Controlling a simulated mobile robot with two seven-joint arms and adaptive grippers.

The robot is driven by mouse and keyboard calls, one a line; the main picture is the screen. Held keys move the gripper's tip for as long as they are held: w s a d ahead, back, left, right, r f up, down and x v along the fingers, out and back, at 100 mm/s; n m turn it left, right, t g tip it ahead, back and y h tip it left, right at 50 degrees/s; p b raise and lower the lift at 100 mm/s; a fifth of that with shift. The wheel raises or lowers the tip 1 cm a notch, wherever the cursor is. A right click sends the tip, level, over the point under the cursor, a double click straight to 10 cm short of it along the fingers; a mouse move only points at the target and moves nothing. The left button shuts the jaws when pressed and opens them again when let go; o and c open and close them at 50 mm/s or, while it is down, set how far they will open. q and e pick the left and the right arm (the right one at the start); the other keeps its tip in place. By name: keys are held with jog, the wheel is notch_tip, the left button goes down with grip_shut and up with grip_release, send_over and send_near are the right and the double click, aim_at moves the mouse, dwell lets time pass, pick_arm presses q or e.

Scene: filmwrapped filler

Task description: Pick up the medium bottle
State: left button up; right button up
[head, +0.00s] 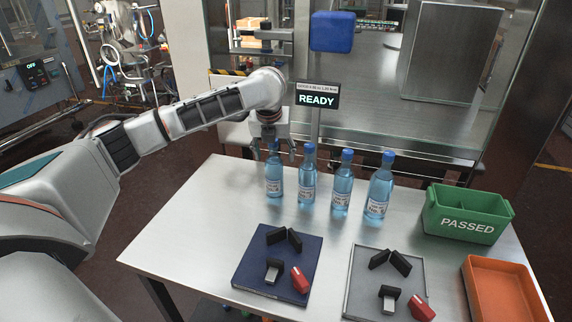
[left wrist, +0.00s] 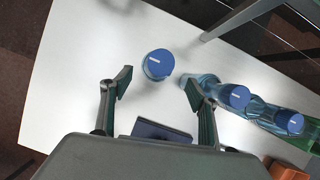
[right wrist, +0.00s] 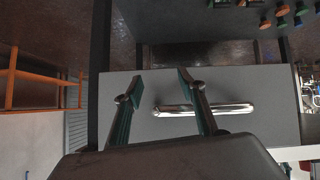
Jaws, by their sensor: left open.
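Several clear blue bottles with blue caps and white labels stand upright in a row on the table: the leftmost (head: 274,180), the second (head: 307,182), the third (head: 342,188) and the rightmost (head: 379,192). Their sizes look close; I cannot tell which is the medium one. My left gripper (head: 279,150) is open over the leftmost bottle, pointing down. In the left wrist view, one blue cap (left wrist: 158,64) shows between and beyond the open fingers (left wrist: 158,88). The other bottles stand to the right, one partly behind the right finger. My right gripper (right wrist: 160,78) is open and empty, away from the bottles.
A blue tray (head: 245,270) and a grey tray (head: 354,295) hold black and red parts. A green PASSED bin (head: 465,225) and an orange bin (head: 492,290) sit at right. A READY sign (head: 317,97) stands behind the bottles. A metal handle (right wrist: 235,108) shows beyond my right fingers.

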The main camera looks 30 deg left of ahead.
aim_at(274, 166)
pick_arm(q)
jog(key=shift+w+f, duration=0.1)
jog(key=shift+w, duration=0.1)
jog(key=shift+s+x, duration=0.2)
jog(key=shift+x, duration=0.85)
jog(key=x, duration=0.5)
jog(key=shift+a+f, duration=0.1)
jog(key=shift+a, duration=0.3)
jog(key=c, duration=1.5)
